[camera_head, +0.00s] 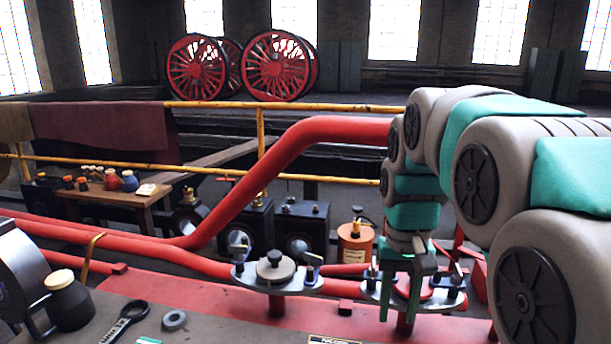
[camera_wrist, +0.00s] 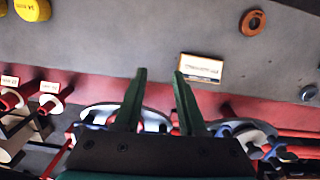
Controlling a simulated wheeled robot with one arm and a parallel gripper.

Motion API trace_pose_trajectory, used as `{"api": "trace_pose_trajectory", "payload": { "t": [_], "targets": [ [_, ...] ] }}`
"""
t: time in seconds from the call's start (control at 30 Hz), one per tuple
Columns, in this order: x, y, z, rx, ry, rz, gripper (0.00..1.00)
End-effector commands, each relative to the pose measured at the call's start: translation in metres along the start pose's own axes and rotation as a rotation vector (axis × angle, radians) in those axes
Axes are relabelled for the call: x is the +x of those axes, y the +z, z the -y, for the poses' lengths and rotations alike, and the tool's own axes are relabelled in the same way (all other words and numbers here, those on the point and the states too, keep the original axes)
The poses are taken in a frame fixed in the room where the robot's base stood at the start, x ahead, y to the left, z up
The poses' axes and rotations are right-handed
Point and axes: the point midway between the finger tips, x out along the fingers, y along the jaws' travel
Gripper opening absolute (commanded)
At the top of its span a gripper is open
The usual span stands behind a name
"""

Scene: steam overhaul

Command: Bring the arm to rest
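My gripper (camera_head: 399,305) hangs from my grey and teal arm at the right of the head view, fingers pointing down. It is in front of the right round metal flange (camera_head: 450,298), which it partly covers; whether it touches the flange cannot be told. In the wrist view my gripper (camera_wrist: 158,78) has two dark green fingers apart with nothing between them. Beyond the fingertips lies a white label card (camera_wrist: 202,68) on the grey surface.
A left flange (camera_head: 278,276) with a knobbed disc stands beside the right one. A thick red pipe (camera_head: 290,145) and yellow railing (camera_head: 261,135) run behind.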

Motion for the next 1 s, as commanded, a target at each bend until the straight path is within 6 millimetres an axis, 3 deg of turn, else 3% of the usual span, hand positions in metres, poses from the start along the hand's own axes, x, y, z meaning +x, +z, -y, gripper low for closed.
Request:
{"api": "trace_pose_trajectory", "payload": {
  "t": [0.1,0.6,0.8,1.0],
  "targets": [
    [0.018,0.036,-0.004,-0.018,0.001,0.015,0.40],
    [0.115,0.176,-0.021,-0.106,0.006,0.070,0.40],
    [0.138,0.204,-0.024,-0.127,0.008,0.081,0.40],
    [0.141,0.209,-0.025,-0.131,0.007,0.080,0.40]
  ]
}}
